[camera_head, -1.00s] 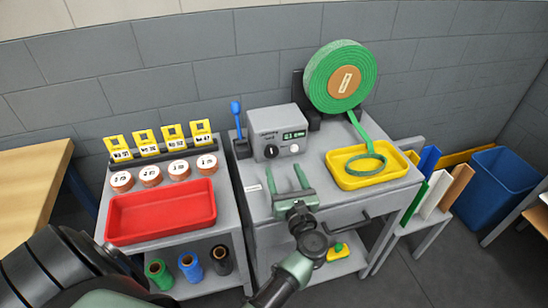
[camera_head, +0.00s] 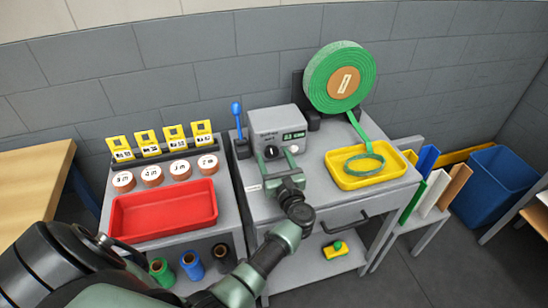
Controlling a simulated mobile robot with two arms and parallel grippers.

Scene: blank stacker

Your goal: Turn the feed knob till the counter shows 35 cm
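The grey feeder box (camera_head: 277,121) stands at the back of the middle table. Its dark feed knob (camera_head: 270,152), with a white mark, is on the front face. The small green-lit counter (camera_head: 293,136) sits above right of it; its digits are too small to read surely. My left gripper (camera_head: 275,155) is open, its two green fingers apart on either side of the knob's front. I cannot tell whether they touch it. My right gripper is not in view.
A green ribbon roll (camera_head: 318,80) stands behind, its ribbon running down into a yellow tray (camera_head: 340,177). A blue-handled lever (camera_head: 238,122) is left of the box. A red tray (camera_head: 125,223) and labelled round spools (camera_head: 179,169) fill the left table.

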